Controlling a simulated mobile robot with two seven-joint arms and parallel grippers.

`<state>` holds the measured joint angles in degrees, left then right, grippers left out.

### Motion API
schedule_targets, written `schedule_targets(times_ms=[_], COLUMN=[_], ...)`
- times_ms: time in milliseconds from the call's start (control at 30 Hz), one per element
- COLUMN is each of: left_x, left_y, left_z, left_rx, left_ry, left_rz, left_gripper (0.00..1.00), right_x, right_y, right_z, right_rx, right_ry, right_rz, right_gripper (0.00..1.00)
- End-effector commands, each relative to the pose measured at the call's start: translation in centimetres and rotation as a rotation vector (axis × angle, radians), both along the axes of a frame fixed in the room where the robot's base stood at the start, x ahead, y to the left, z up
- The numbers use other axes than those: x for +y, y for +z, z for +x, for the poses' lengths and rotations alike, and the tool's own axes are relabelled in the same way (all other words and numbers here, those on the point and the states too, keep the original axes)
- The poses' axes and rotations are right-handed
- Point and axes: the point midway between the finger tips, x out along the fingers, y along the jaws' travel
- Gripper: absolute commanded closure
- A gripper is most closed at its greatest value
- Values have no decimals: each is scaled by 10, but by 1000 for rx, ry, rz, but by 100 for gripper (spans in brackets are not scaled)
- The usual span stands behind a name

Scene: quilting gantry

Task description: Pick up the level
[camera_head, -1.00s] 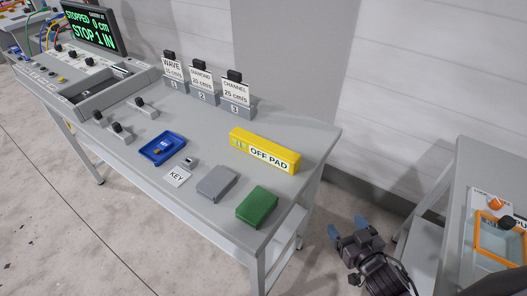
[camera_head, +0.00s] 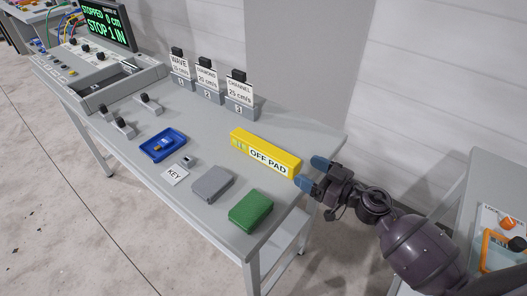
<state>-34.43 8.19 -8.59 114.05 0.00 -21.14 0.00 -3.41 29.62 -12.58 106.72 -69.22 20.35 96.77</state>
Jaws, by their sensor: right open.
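The level is a yellow bar (camera_head: 265,152) with a greenish vial window near its left end and a white "OFF PAD" label beside or on it. It lies on the grey table (camera_head: 205,125) near the right end. My right gripper (camera_head: 313,172) is open and empty, with blue fingertips. In the picture it is just right of the level's right end, by the table's right edge. I cannot tell whether it touches the level. My left gripper is not in view.
A green block (camera_head: 250,211), a grey block (camera_head: 212,184), a KEY card (camera_head: 175,174) and a blue tray (camera_head: 163,145) lie in front of the level. Three labelled card stands, including one reading CHANNEL (camera_head: 239,95), stand behind. A second table (camera_head: 466,175) is at right.

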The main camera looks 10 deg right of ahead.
Motion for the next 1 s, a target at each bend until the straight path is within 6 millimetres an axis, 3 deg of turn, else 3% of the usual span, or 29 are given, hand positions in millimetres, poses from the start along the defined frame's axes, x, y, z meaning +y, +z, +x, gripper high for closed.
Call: schedule_targets(times_ms=[700, 1000], left_x=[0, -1], left_y=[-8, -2], left_z=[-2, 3], left_rx=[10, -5], left_ry=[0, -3], left_rz=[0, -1], left_gripper=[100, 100], right_x=[46, 48], right_y=[-3, -2], right_z=[55, 58], right_rx=[1, 1], right_ry=[-2, -3], right_rz=[1, 1], right_gripper=[28, 28])
